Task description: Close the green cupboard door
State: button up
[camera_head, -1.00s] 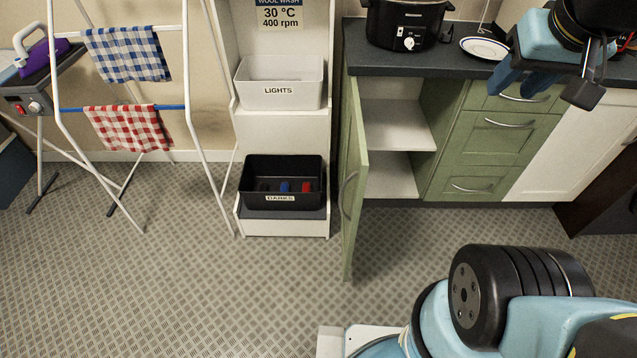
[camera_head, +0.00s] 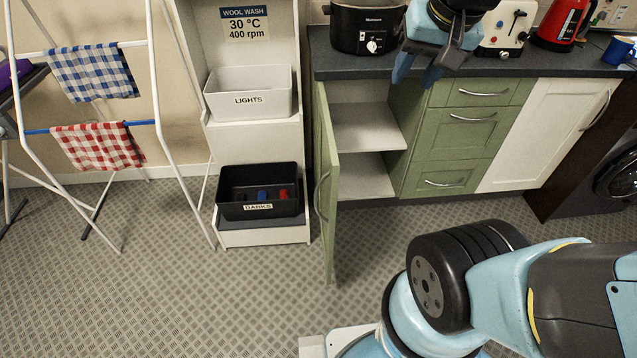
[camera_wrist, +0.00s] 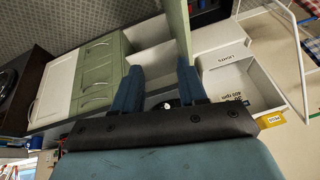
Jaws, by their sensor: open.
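The green cupboard door (camera_head: 325,185) stands wide open at the left end of the cupboard, swung out toward me, with a curved metal handle (camera_head: 321,196) on its left-hand face. The open cupboard (camera_head: 362,128) shows bare pale shelves. In the wrist view the green door (camera_wrist: 179,30) rises beyond the fingers, at the upper middle. My gripper (camera_head: 416,76) is above the front of the counter, to the right of the door and apart from it. In the wrist view my gripper's two blue fingers (camera_wrist: 159,82) are spread apart with nothing held between them.
A black slow cooker (camera_head: 366,27) stands on the dark counter (camera_head: 345,66). Left of the door, a white shelf unit holds a white bin (camera_head: 249,92) and a black bin (camera_head: 258,192). A drying rack (camera_head: 156,90) stands further left. The floor before the door is clear.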

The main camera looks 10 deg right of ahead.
jog(key=w+a+f+m+g, duration=0.2)
jog(key=w+a+f+m, duration=0.2)
jog(key=w+f, duration=0.15)
jog(key=m+g+h, duration=0.2)
jog(key=m+g, duration=0.1)
jog(key=m, duration=0.5)
send_over(319, 193)
notch_tip(319, 193, down, 13)
jog(key=w+a+f+m+h, duration=0.1)
jog(key=a+f+m+h, duration=0.15)
jog(key=f, duration=0.35)
jog(key=w+a+f+m+h, duration=0.1)
jog(key=a+f+m, duration=0.25)
jog(key=f, duration=0.25)
jog(key=shift+m+g, duration=0.3)
jog(key=x, duration=1.3)
jog(key=shift+s+d+f, duration=0.1)
jog(key=shift+d+f, duration=0.05)
jog(key=shift+f, duration=0.15)
jog(key=shift+y, duration=0.25)
jog(key=shift+c, duration=0.4)
grip_shut()
